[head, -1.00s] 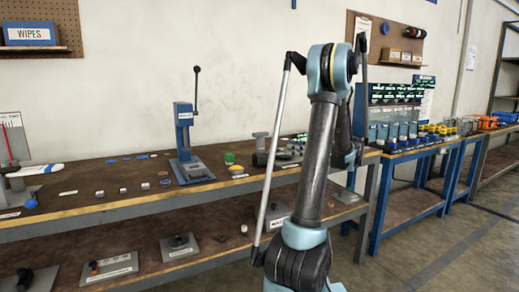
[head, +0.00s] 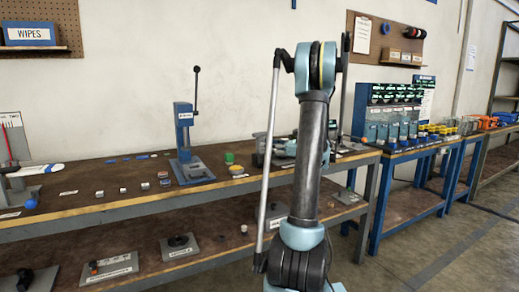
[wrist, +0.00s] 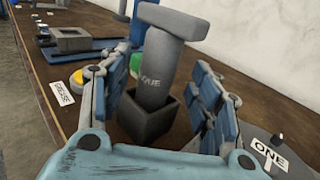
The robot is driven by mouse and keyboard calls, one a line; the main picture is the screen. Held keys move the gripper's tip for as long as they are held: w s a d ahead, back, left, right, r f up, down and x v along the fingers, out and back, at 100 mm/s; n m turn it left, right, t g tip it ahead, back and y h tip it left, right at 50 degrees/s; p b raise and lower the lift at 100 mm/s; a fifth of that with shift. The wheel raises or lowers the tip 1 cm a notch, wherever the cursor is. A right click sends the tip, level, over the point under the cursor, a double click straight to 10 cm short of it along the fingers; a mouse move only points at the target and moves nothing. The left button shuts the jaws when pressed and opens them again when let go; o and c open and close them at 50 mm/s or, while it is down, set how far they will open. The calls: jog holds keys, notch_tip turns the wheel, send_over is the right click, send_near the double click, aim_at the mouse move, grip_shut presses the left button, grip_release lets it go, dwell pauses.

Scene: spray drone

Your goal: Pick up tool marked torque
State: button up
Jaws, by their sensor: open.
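The grey tool (wrist: 164,55) stands upright in a dark square holder (wrist: 148,118) in the wrist view. It has a thick shaft and a wide crossbar head, and the letters "QUE" show low on the shaft; the rest of the word is hidden. My gripper (wrist: 165,85) is open, with one blue padded finger on each side of the tool. I cannot tell whether either finger touches it. In the head view my gripper (head: 283,150) is small, at the bench top behind my arm, and the tool there is mostly hidden.
In the wrist view a "ONE" label (wrist: 268,157) lies at the right, and a yellow-topped button (wrist: 77,79) and a green piece (wrist: 137,62) lie beyond the left finger. In the head view a blue lever press (head: 187,140) stands left of my gripper on the bench.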

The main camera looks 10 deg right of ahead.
jog(key=x, duration=0.3)
jog(key=shift+a+f, duration=0.15)
jog(key=shift+a, duration=0.25)
jog(key=c, duration=1.3)
jog(key=shift+o, duration=0.2)
